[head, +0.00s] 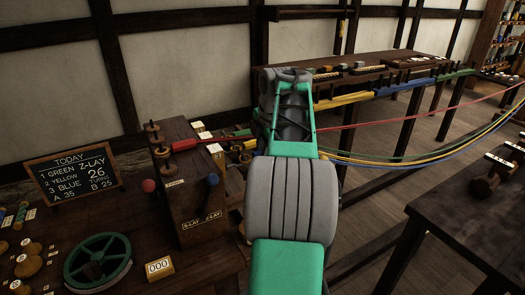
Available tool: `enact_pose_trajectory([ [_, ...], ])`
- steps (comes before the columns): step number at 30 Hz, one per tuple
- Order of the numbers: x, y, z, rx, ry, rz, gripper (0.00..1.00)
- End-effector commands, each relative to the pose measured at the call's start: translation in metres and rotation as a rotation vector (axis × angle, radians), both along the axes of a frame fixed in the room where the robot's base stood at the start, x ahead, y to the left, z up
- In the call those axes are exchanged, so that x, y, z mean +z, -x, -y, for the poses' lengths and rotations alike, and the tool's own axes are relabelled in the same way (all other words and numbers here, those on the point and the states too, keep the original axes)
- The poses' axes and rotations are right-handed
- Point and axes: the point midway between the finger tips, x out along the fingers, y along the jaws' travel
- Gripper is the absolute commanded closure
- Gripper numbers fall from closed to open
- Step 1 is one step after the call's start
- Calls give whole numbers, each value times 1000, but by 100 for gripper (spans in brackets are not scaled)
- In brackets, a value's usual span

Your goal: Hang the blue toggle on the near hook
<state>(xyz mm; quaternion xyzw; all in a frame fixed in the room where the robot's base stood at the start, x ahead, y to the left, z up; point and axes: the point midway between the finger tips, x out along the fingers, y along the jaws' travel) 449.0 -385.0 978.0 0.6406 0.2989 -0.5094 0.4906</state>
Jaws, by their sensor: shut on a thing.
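My arm stretches away up the middle of the view, and my gripper at its end is hidden behind the arm's own links. I cannot pick out the blue toggle, which may be behind the arm. A blue rope (425,152) sags in from the right and passes out of sight behind my arm. A red toggle (184,145) shows at the top of the wooden headstock (185,185). A green toggle (242,133) and a yellow toggle (249,144) show just left of my arm. I cannot make out the near hook.
A chalkboard (73,176) reads green, yellow, blue and Z-lay. A green wheel (97,261), a counter (158,265) reading 000 and several spools crowd the left bench. A dark table (470,215) stands right; floor shows between.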

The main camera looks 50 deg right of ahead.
Motion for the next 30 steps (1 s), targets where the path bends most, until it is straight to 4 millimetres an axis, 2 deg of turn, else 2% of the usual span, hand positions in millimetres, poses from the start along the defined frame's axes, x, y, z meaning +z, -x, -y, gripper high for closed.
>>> enact_pose_trajectory([
  [8, -2, 0, 1, 0, 0, 0, 100],
  [9, -2, 0, 1, 0, 0, 0, 76],
  [18, -2, 0, 1, 0, 0, 0, 52],
  [26, -1, 0, 1, 0, 0, 0, 52],
  [30, 10, 0, 1, 0, 0, 0, 52],
])
